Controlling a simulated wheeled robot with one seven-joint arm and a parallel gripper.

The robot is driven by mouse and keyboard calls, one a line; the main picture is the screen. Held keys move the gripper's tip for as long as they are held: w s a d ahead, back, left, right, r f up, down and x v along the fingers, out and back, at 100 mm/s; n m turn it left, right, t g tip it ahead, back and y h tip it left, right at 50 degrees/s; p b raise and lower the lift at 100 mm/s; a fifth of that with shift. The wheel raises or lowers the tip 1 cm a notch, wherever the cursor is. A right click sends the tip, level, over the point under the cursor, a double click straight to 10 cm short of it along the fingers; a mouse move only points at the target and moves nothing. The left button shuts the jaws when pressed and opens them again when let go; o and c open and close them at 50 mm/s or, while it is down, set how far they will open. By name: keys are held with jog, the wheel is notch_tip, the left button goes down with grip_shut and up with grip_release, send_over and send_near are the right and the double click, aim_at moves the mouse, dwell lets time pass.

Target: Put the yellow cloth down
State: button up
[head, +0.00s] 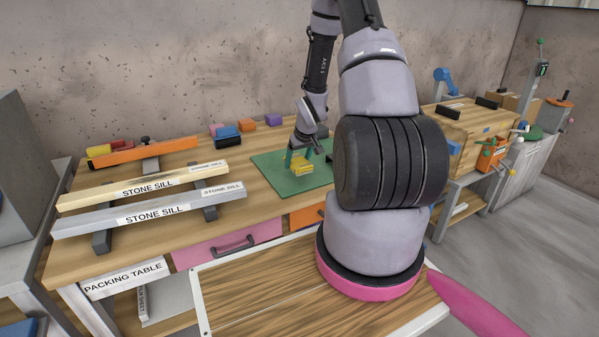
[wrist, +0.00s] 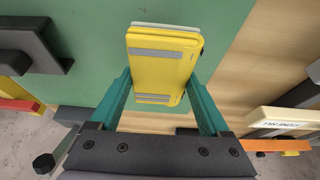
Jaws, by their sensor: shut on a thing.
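The yellow cloth (wrist: 160,65) is a folded yellow pad with grey bands, seen close up in the wrist view. My gripper (wrist: 158,82) has its two teal fingers on either side of it and is shut on it. In the head view the yellow cloth (head: 301,167) shows small between the teal fingers of my gripper (head: 300,158), over the green mat (head: 275,185). Whether the cloth touches the mat cannot be told. A thin pale layer (wrist: 165,27) shows at the cloth's far edge in the wrist view.
Two stone sills (head: 130,190) (head: 130,217) lie on dark supports at the left of the packing table (head: 160,240). An orange bar (head: 150,152) lies behind them. Small blue, orange and purple blocks (head: 247,126) stand at the back. The mat around the cloth looks mostly clear.

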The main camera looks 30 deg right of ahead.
aim_at(297, 178)
jog(key=shift+f, duration=2.1)
jog(key=shift+a+f, duration=0.1)
jog(key=o, duration=1.2)
jog(key=shift+c, duration=0.2)
